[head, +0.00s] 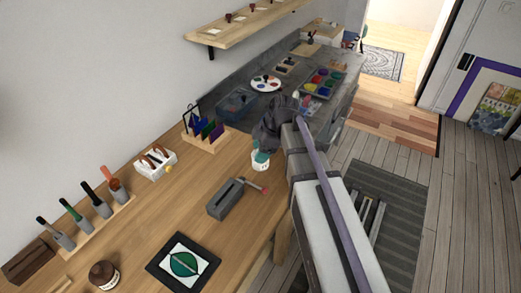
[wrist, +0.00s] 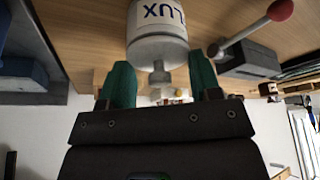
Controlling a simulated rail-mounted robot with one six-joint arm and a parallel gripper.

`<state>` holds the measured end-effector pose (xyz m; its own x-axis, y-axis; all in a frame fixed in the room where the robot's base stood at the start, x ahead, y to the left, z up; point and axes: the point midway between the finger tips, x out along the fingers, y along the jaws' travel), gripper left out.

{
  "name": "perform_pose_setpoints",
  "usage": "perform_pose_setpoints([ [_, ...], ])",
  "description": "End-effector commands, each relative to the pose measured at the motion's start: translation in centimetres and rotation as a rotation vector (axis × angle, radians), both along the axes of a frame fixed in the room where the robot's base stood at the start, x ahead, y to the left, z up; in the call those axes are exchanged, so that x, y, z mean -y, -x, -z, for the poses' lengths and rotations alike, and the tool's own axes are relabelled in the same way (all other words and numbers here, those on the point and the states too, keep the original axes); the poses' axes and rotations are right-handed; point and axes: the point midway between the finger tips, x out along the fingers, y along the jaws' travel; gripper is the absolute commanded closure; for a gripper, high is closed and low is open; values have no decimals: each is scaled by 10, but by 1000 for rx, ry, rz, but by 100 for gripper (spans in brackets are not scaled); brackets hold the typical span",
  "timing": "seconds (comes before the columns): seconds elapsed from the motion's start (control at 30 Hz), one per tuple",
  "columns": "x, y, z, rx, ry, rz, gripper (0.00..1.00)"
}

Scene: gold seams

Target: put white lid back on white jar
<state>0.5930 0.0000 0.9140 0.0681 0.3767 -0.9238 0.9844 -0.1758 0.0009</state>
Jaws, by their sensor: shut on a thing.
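The white jar (head: 261,164) stands on the wooden bench in the head view, below my gripper (head: 262,150). In the wrist view, which looks upside down, the jar (wrist: 150,14) carries a label with dark letters. The white lid (wrist: 158,52), with a small knob (wrist: 160,77), lies against the jar's mouth and in line with it. The teal fingers of my gripper (wrist: 160,67) are on either side of the lid, shut on it. I cannot tell whether the lid is fully seated. In the head view my gripper and arm hide the lid.
A grey vise (head: 226,198) with a red-knobbed handle stands close in front of the jar. A wooden rack with coloured panels (head: 206,134) is behind left.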

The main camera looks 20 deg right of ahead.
Motion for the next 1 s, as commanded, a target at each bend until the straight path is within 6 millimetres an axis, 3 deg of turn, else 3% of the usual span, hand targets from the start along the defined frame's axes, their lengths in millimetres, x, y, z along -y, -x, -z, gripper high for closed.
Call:
perform_pose_setpoints([
  [0.8,0,0,2,0,0,0,65],
  [0.83,0,0,2,0,0,0,41],
  [1.0,0,0,1,0,0,0,25],
])
